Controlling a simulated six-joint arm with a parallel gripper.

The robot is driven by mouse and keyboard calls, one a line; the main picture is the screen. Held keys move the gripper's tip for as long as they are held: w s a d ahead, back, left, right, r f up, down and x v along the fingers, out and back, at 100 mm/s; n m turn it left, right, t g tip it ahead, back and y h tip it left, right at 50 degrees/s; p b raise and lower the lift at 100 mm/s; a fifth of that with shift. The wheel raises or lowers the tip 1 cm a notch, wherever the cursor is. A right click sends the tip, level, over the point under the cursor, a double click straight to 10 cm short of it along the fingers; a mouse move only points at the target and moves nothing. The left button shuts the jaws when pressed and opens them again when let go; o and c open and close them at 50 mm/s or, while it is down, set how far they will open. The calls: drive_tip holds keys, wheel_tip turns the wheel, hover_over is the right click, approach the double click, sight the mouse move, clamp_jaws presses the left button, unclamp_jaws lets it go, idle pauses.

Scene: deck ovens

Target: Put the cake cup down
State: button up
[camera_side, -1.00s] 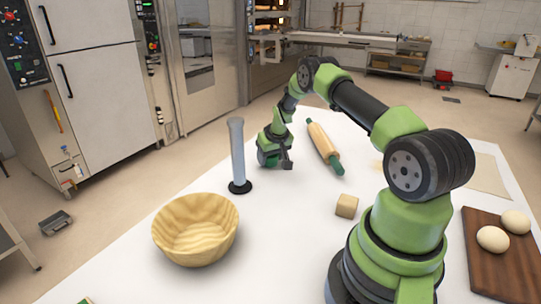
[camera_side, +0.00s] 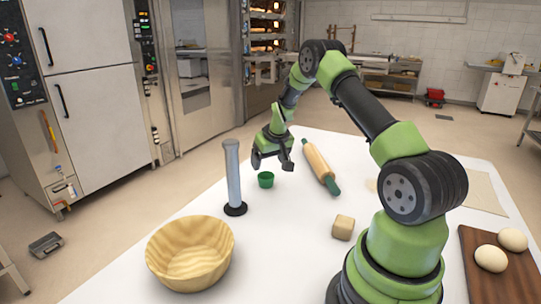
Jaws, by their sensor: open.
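The cake cup (camera_side: 265,180) is a small green cup. It stands upright on the white table, just right of the upright cylinder. My gripper (camera_side: 272,164) is open above the cup, its fingers pointing down and spread apart. The cup looks free of the fingers, with its rim and side in plain view.
A tall grey cylinder on a black base (camera_side: 232,175) stands close left of the cup. A rolling pin (camera_side: 319,165) lies to the right. A wooden bowl (camera_side: 189,252), a small beige block (camera_side: 343,227) and a board (camera_side: 474,240) with dough balls are nearer. The middle of the white table (camera_side: 283,235) is clear.

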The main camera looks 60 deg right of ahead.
sight(266, 178)
drive_tip(key=shift+o, duration=0.4)
drive_tip(key=shift+v, duration=1.1)
drive_tip(key=x, duration=1)
drive_tip(key=shift+s+f, duration=0.15)
drive_tip(key=shift+s, duration=0.15)
drive_tip(key=c, duration=1)
drive_tip(key=shift+c, duration=0.2)
